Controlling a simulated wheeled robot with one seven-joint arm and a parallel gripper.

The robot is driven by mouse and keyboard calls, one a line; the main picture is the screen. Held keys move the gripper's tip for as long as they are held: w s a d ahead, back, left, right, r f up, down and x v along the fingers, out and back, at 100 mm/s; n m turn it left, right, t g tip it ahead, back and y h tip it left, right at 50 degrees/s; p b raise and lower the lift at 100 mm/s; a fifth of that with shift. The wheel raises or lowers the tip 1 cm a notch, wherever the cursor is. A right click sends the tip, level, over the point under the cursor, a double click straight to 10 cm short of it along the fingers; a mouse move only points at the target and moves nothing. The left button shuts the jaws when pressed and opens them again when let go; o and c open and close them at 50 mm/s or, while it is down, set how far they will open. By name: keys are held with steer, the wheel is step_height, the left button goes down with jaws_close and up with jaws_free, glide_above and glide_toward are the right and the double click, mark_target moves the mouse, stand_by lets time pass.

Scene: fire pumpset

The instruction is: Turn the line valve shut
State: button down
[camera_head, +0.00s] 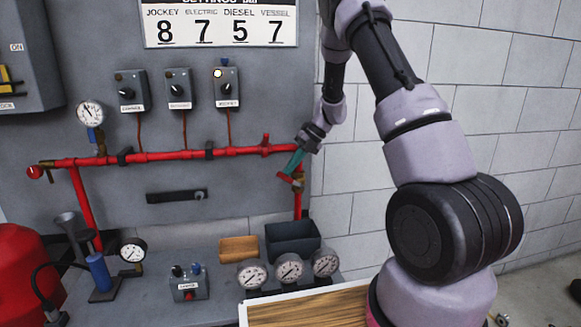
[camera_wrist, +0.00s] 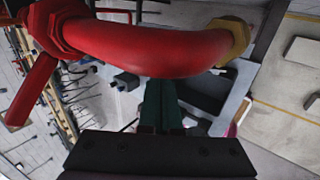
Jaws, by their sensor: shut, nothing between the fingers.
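A valve with a brass body (camera_head: 298,184) and a red handle (camera_head: 286,178) sits on the red vertical pipe at the right end of the panel. My gripper (camera_head: 289,171) has green fingers and reaches down to this handle from the upper right. In the wrist view the shut fingers (camera_wrist: 160,92) lie behind a thick curved red part (camera_wrist: 150,45), which hides their tips. A brass fitting (camera_wrist: 232,38) is at its right end. Nothing shows between the fingers. I cannot tell whether they touch the red part.
The red horizontal pipe (camera_head: 180,155) runs left from the valve, with a pressure gauge (camera_head: 90,113) above it. Below are a dark bin (camera_head: 292,240), several gauges and a small control box (camera_head: 188,284) on the bench. Three switch boxes hang above the pipe.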

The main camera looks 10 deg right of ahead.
steer(key=shift+a, duration=0.1)
steer(key=shift+a+f+h, duration=0.3)
steer(key=shift+a+h, duration=0.2)
steer(key=shift+h, duration=0.25)
steer(key=shift+a+f+h, duration=0.3)
steer(key=shift+a+h, duration=0.2)
steer(key=shift+h, duration=0.25)
steer(key=shift+a+f, duration=0.2)
steer(key=shift+f, duration=0.25)
steer(key=shift+a+f, duration=0.7)
steer(key=shift+f, duration=0.3)
